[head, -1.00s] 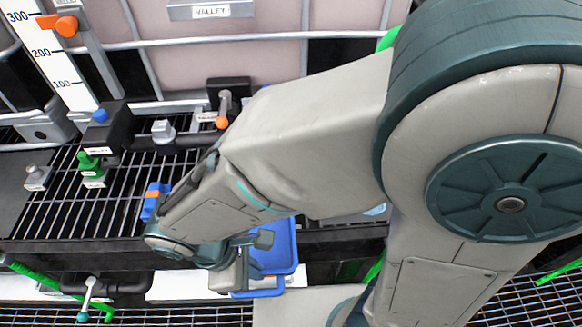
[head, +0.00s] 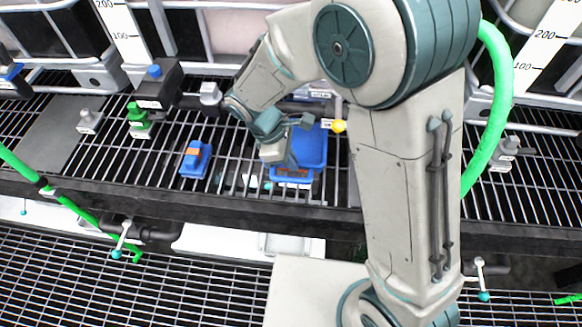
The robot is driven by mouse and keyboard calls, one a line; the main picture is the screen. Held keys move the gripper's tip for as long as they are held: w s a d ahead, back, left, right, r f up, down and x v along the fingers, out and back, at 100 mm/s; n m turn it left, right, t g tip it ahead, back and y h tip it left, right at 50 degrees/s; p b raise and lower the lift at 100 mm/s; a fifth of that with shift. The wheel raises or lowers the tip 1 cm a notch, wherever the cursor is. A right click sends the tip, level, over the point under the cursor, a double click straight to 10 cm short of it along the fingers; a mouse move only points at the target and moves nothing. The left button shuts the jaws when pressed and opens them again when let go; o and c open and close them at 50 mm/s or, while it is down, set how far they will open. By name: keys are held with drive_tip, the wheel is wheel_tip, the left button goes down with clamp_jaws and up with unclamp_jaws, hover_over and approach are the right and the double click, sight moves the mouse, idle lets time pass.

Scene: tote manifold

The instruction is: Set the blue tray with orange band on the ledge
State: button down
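The blue tray with the orange band (head: 312,148) is at the middle of the head view. Its orange band shows along the near side, partly behind my gripper. My gripper (head: 283,172) is at the tray's near left side and appears shut on its edge, though the fingertips are partly hidden. The tray is over the front part of the black grated ledge (head: 232,188). I cannot tell whether it touches the grating or hangs just above it.
A smaller blue item with an orange top (head: 195,158) stands on the grating left of the tray. Green (head: 138,118) and grey (head: 89,121) fittings stand farther left. A dark valve block (head: 160,85) is behind. A green hose (head: 495,110) rises at right. A grey plate (head: 58,137) lies far left.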

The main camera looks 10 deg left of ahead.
wheel_tip(320, 180, down, 4)
drive_tip(key=shift+f, duration=0.15)
drive_tip(key=shift+w+a+f, duration=0.1)
drive_tip(key=shift+w+f, duration=0.1)
drive_tip(key=shift+f, duration=0.2)
drive_tip(key=c, duration=1.6)
unclamp_jaws()
drive_tip(key=shift+c, duration=0.2)
drive_tip(key=shift+r, duration=0.15)
drive_tip(key=v, duration=1.2)
drive_tip(key=shift+r, duration=0.1)
